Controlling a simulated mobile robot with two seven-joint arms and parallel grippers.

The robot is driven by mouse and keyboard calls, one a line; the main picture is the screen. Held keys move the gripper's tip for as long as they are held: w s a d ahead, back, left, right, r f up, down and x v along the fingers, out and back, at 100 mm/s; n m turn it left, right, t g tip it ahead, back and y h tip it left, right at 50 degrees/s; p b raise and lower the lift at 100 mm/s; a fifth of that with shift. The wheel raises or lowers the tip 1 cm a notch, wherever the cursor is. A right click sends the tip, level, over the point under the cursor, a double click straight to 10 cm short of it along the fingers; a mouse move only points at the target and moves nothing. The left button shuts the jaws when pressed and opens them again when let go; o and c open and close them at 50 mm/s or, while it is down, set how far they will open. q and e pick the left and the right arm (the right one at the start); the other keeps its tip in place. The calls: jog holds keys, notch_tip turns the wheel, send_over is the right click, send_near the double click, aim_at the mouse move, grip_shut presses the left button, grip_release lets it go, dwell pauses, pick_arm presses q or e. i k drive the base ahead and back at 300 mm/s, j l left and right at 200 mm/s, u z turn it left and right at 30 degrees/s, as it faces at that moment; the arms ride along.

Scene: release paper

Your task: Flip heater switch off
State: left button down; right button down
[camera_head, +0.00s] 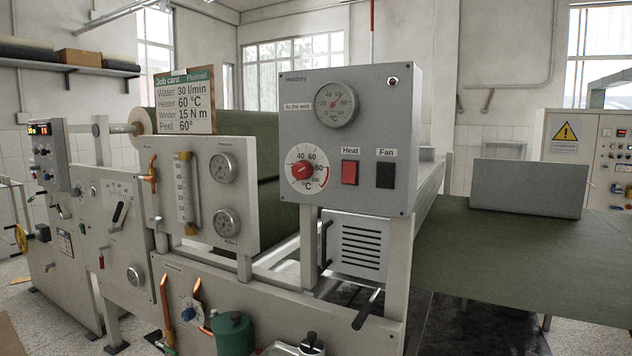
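A grey heater control box (348,138) labelled Holdrey stands in the middle of the head view. A red rocker switch (349,172) sits under the label Heat. I cannot tell from here which way it is tipped. A black rocker switch (386,175) sits to its right under the label Fan. A red-centred dial (301,170) marked in °C is left of the Heat switch. A round temperature gauge (336,104) is above, and a small lamp (393,82) is at the box's top right. Neither of my grippers shows in this view.
A panel with gauges (205,196) and a job card (184,100) stand to the left. Below the box are a vented unit (357,246), a black-gripped lever (366,309) and a green container (233,333). Green sheet (480,265) spreads at right. Space before the box's face looks clear.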

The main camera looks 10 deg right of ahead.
aim_at(349, 168)
jog(key=i+j, duration=0.25)
jog(key=i+j+z, duration=0.1)
jog(key=i+j, duration=0.2)
jog(key=j, duration=0.2)
jog(key=i+j, duration=0.25)
jog(key=j+z, duration=0.05)
jog(key=j, duration=0.05)
